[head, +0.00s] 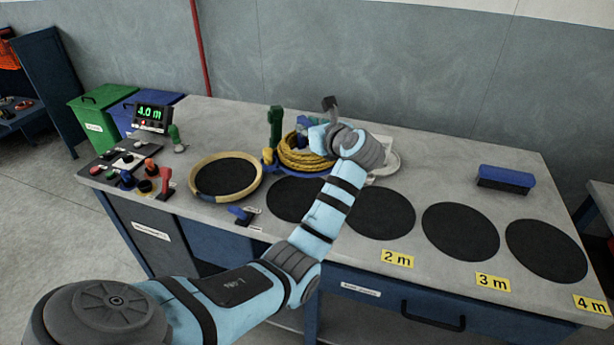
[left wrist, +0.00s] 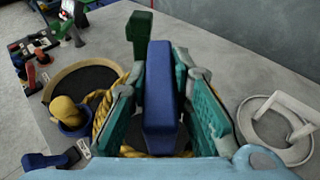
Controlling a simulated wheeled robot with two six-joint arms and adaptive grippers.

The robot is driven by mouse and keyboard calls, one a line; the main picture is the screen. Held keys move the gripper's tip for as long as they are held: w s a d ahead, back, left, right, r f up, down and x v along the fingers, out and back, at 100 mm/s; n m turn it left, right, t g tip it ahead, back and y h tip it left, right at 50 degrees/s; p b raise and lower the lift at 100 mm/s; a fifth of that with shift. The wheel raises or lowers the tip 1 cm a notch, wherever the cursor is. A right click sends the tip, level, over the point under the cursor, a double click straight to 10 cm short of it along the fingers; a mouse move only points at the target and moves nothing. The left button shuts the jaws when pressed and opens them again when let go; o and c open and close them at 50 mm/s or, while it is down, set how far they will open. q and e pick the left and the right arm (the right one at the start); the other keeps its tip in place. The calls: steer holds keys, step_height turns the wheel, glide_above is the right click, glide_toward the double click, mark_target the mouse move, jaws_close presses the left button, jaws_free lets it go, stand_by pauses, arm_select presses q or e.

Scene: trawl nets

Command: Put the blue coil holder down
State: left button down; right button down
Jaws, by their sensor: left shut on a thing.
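The blue coil holder (left wrist: 160,100) shows in the left wrist view as a thick blue upright bar between my fingers. A coil of yellow rope (head: 298,156) lies around its lower part; in the left wrist view the rope is partly hidden behind the fingers. My left gripper (head: 308,128) is shut on the blue bar, with one green-padded finger on each side of it. In the head view my wrist hides much of the holder. I cannot tell whether its base touches the grey table (head: 440,170). My right gripper is not in view.
A ringed black disc (head: 226,176) lies left of the coil. Black discs (head: 460,231) line the front, near yellow length labels (head: 397,259). A green post (head: 276,128) stands behind the coil. A white ring-shaped item (left wrist: 275,128) lies right of it. A blue-topped block (head: 506,177) sits farther right.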

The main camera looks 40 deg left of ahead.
arm_select(q)
step_height(320, 180, down, 13)
steer(key=shift+s+b, duration=0.1)
steer(key=shift+b, duration=0.75)
steer(key=c, duration=1.5)
jaws_free()
steer(key=shift+f, duration=0.1)
steer(key=shift+o, duration=0.2)
